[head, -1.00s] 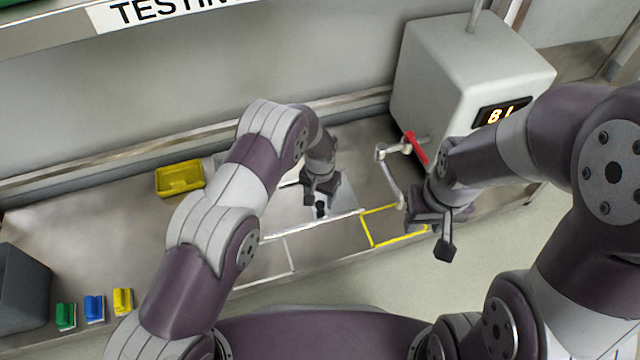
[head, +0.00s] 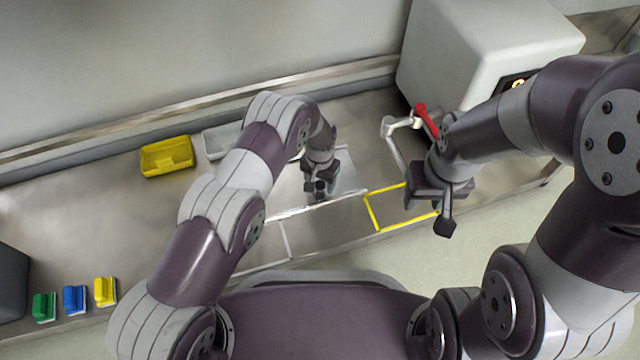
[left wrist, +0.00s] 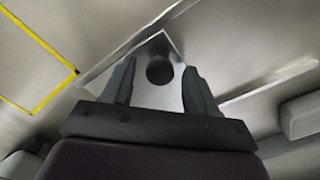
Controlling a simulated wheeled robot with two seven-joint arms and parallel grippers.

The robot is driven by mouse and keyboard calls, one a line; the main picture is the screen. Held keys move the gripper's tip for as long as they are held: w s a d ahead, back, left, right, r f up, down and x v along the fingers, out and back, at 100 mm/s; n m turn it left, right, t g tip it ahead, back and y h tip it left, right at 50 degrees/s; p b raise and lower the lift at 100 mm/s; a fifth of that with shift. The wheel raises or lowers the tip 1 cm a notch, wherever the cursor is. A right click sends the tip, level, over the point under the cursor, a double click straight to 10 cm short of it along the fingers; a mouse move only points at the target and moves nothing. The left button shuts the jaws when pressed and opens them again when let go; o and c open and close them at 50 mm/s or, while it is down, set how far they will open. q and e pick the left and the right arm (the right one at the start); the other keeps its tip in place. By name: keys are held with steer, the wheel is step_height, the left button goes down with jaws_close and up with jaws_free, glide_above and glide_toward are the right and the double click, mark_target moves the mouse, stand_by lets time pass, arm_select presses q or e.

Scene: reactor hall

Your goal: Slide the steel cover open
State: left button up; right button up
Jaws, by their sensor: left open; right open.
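The steel cover (head: 347,172) is a shiny flat plate on the bench, partly hidden under my left gripper in the head view. In the left wrist view the steel cover (left wrist: 160,97) shows a dark round knob or hole between my fingers; I cannot tell which. My left gripper (head: 319,188) is open above the cover, its fingers (left wrist: 160,85) on either side of the dark round spot. I cannot tell whether they touch the cover. My right gripper (head: 444,207) is open and empty, over the right part of the bench near the yellow outline.
A yellow outline (head: 372,212) marks the bench's front right. A grey machine box (head: 470,50) with a red-handled lever (head: 426,118) stands at right. A yellow tray (head: 167,157) and a pale tray (head: 220,140) sit behind. Green, blue and yellow blocks (head: 75,298) lie at front left.

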arm_select(q)
jaws_close()
steer(key=shift+s+a+r+p, duration=0.1)
steer(key=shift+a+r+p, duration=0.1)
steer(key=shift+a+p, duration=0.25)
steer(key=a+p, duration=0.1)
steer(key=s+a+p, duration=0.1)
steer(key=a+p, duration=0.1)
steer(key=a, duration=0.1)
steer(key=shift+s+r, duration=0.15)
steer(key=shift+r, duration=0.25)
steer(key=s+a+p, duration=0.1)
steer(key=a, duration=0.1)
steer(key=a+p, duration=0.1)
steer(key=a, duration=0.2)
steer(key=s+a+f+p, duration=0.1)
steer(key=a, duration=0.2)
steer(key=shift+s+a+p, duration=0.2)
steer(key=shift+s+p, duration=0.15)
steer(key=shift+a, duration=0.2)
